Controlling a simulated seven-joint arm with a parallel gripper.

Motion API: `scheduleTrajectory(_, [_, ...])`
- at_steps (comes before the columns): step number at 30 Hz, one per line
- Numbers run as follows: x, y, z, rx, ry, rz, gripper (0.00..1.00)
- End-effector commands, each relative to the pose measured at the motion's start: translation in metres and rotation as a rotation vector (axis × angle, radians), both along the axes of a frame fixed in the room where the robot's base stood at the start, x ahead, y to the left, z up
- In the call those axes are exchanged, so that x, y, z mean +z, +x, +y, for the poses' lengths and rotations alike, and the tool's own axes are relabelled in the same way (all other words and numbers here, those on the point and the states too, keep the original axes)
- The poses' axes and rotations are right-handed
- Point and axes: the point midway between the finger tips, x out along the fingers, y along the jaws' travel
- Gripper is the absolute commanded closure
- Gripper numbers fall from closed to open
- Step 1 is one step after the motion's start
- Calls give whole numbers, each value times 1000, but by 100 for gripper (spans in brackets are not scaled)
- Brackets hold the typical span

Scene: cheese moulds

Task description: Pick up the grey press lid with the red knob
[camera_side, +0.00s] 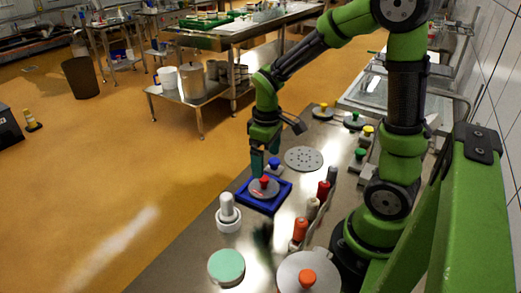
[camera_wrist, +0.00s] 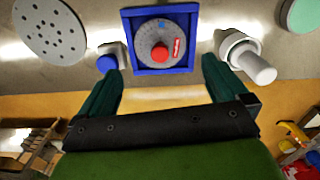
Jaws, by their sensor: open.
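The grey press lid (camera_side: 256,191) with its red knob (camera_side: 264,182) lies in a square blue tray (camera_side: 272,205) on the steel bench. In the wrist view the grey lid (camera_wrist: 147,32) shows a red label and a small blue mark, and its red knob (camera_wrist: 160,53) faces the camera. My gripper (camera_side: 264,164) is above the bench beside the tray, at its far side in the side view. In the wrist view its two dark green fingers (camera_wrist: 160,75) are wide apart, with nothing between them. The lid is ahead of the fingertips and is not touched by them.
A blue-knobbed piece (camera_side: 273,166) stands close to my gripper. A white plunger-shaped piece (camera_side: 228,212) and a mint disc (camera_side: 227,266) are nearer the camera. A perforated grey disc (camera_side: 304,158) lies behind.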

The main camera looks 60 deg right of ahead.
Motion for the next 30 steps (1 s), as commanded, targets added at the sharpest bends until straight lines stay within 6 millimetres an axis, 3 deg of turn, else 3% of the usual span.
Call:
scheduleTrajectory(3, [-21,-1,0,0,1,4,0])
scheduleTrajectory(11, [-40,0,0,-2,1,2,0])
scheduleTrajectory(19, [-79,3,-1,-1,2,2,0])
scheduleTrajectory(29, [-85,3,-1,-1,0,-2,0])
scheduleTrajectory(30, [-85,3,-1,-1,0,-2,6])
